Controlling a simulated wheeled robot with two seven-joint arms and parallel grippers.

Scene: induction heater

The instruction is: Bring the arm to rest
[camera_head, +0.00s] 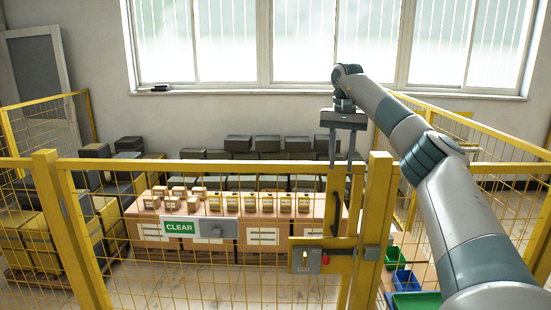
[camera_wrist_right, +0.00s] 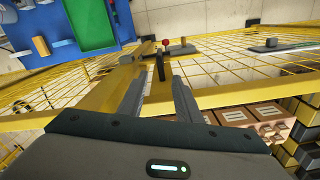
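My right arm (camera_head: 400,135) reaches in from the right over a yellow mesh fence. My right gripper (camera_head: 341,160) points down at the gate's top rail, with its two fingers apart and nothing between them. In the wrist view the right gripper (camera_wrist_right: 158,85) also shows two spread fingers. A dark gate handle (camera_head: 335,205) lies below the fingers; it appears just beyond them in the wrist view (camera_wrist_right: 160,66). I cannot tell whether the fingers touch the gate. My left gripper is not in view.
The yellow fence (camera_head: 230,165) crosses in front, with a green CLEAR sign (camera_head: 180,227) and a latch box with a red knob (camera_head: 305,258). Behind it stand cartons (camera_head: 263,235) and dark crates (camera_head: 265,145). Blue and green bins (camera_head: 405,280) sit at lower right.

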